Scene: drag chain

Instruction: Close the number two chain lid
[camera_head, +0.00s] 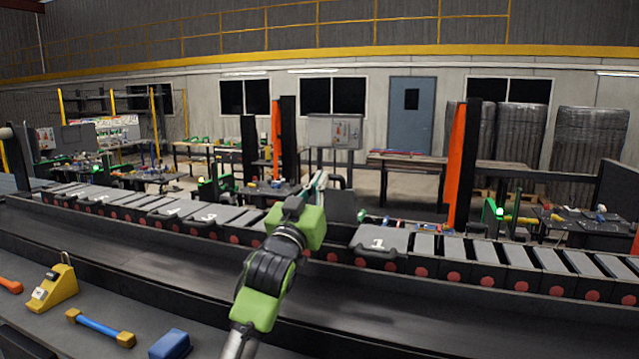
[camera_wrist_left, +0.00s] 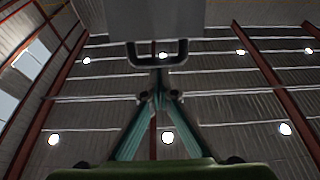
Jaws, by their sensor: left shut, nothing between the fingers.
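The chain (camera_head: 455,262) runs across the head view as a row of grey lids. The lid marked 1 (camera_head: 372,238) lies flat right of my left gripper, and a lid marked 3 (camera_head: 208,214) lies to its left. Between them, a grey panel (camera_head: 341,206) stands up behind my gripper; it appears to be the number two lid, but its number is hidden. My left gripper (camera_head: 318,181) is shut and empty, pointing up beside it. In the left wrist view, the closed fingertips (camera_wrist_left: 159,96) are just below the handle (camera_wrist_left: 157,60) of a grey lid (camera_wrist_left: 157,20); contact is unclear.
A dark bench in front holds a yellow padlock-like block (camera_head: 53,290), a blue-and-yellow bar (camera_head: 100,327) and a blue block (camera_head: 170,345). Orange-and-black posts (camera_head: 457,165) stand behind the chain. The dark strip before the chain is clear beside my arm.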

